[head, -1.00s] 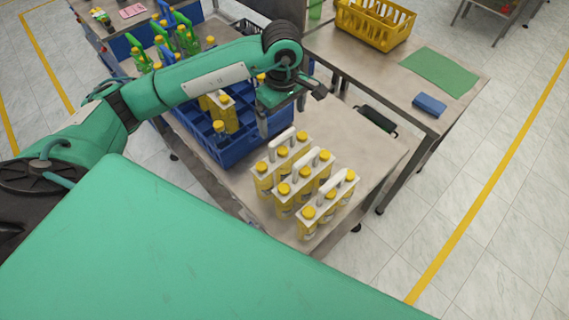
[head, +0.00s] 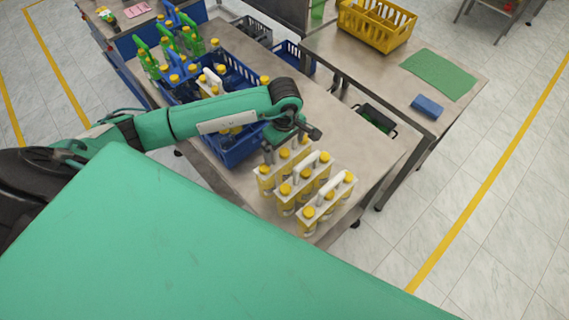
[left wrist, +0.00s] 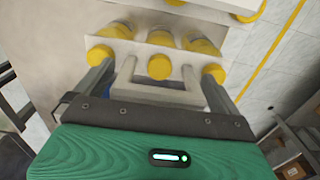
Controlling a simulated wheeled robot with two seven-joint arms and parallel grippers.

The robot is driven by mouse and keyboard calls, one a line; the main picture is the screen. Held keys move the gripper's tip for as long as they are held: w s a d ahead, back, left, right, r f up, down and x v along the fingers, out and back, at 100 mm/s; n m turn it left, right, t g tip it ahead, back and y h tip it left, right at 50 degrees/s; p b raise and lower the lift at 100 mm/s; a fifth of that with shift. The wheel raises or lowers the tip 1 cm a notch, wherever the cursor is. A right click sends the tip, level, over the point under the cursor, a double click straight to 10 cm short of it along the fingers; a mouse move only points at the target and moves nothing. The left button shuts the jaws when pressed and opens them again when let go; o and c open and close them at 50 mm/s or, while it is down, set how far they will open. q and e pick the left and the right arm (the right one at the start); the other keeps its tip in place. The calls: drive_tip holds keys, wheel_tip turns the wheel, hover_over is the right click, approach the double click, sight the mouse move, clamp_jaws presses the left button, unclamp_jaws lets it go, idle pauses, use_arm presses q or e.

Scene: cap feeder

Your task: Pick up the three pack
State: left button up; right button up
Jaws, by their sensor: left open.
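Three packs of yellow-capped yellow bottles with white carriers and handles stand upright side by side on the steel table: a left pack (head: 266,183), a middle pack (head: 287,204) and a right pack (head: 310,222). My left gripper (head: 285,143) is over the left pack and hides its handle in the head view. In the left wrist view, the open left gripper (left wrist: 158,82) has its fingers on either side of a pack's white handle (left wrist: 126,76), with caps in front of them. Whether the fingers touch the pack I cannot tell. My right gripper is not in view.
A blue crate (head: 238,153) with bottles stands behind the packs, partly hidden by my left arm. Green bottles (head: 193,42) stand farther back. The side table holds a yellow crate (head: 375,27), a green mat (head: 440,72) and a blue block (head: 428,106).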

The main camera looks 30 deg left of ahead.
use_arm(q)
drive_tip(key=c, duration=1.5)
drive_tip(key=shift+w, duration=0.1)
drive_tip(key=shift+c, duration=1)
drive_tip(key=shift+r, duration=0.2)
